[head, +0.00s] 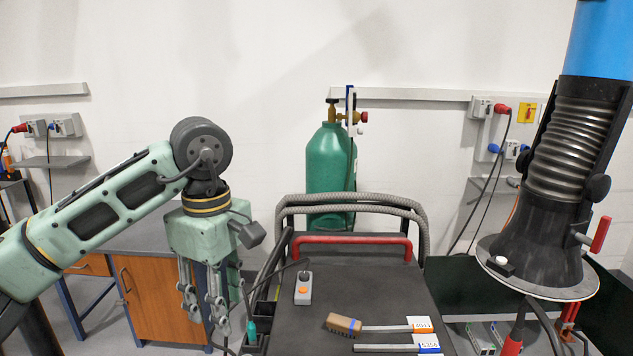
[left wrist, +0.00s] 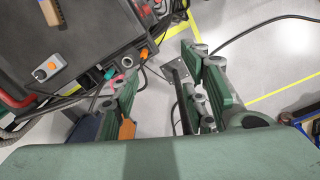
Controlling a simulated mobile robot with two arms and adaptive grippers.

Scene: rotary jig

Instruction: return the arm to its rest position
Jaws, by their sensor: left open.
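My left arm comes in from the left in the head view, with its elbow-like dark joint raised. My left gripper (head: 207,310) points down, left of the dark cart top, and is open. In the left wrist view the two green fingers of my left gripper (left wrist: 162,105) stand apart with nothing between them; grey floor and cables show below. My right gripper is in neither view.
The dark cart top (head: 330,275) holds a grey box with an orange button (head: 303,288), a wooden-handled brush (head: 343,325) and labelled tools. A green gas cylinder (head: 325,165) stands behind. A black extraction hood (head: 540,240) hangs at right. A wooden cabinet (head: 160,300) stands at left.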

